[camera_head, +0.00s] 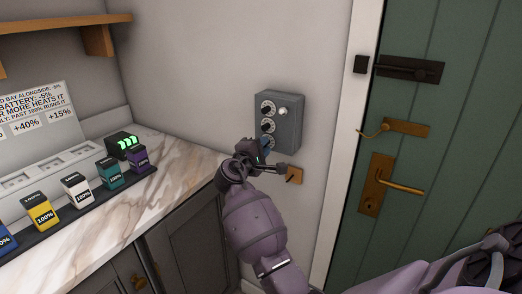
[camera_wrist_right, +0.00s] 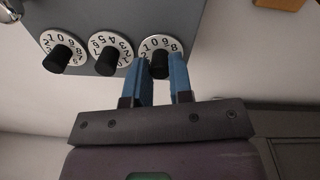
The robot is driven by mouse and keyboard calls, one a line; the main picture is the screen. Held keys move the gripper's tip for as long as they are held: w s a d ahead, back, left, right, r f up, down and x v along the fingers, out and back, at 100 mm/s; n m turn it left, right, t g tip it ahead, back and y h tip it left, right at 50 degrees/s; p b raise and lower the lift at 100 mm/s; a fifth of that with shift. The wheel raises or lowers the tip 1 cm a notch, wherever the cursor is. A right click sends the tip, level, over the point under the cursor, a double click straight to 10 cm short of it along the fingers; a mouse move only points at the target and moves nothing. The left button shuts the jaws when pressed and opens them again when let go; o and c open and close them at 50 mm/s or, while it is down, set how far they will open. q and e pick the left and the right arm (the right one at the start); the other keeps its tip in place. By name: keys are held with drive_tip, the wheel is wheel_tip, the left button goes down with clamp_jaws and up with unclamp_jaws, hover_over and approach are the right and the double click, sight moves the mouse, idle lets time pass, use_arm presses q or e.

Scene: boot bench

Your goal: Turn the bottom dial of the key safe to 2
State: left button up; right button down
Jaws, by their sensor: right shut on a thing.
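The key safe (camera_head: 289,120) is a grey box on the wall with a column of white dials and a silver knob. Its bottom dial (camera_wrist_right: 162,43) has a black knob (camera_wrist_right: 158,66) and is the rightmost dial in the right wrist view. My right gripper (camera_head: 266,150) is at the bottom dial and covers part of it in the head view. In the right wrist view its blue fingers (camera_wrist_right: 166,66) are shut on the black knob. The left gripper is not in view.
The other dials (camera_wrist_right: 61,44) and (camera_wrist_right: 110,47) sit beside the gripped one. A wooden block with a hook (camera_head: 294,175) is just below the safe. A green door (camera_head: 450,150) with brass handle is right; a marble counter (camera_head: 160,182) with batteries is left.

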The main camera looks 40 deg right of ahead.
drive_tip(key=shift+f+m, duration=0.15)
drive_tip(key=shift+m, duration=0.35)
drive_tip(key=c, duration=1)
unclamp_jaws()
drive_tip(key=shift+a, duration=0.1)
drive_tip(key=v, duration=1)
drive_tip(key=shift+s+a+b, duration=0.3)
drive_tip(key=shift+b, duration=0.05)
drive_tip(key=shift+w, duration=0.1)
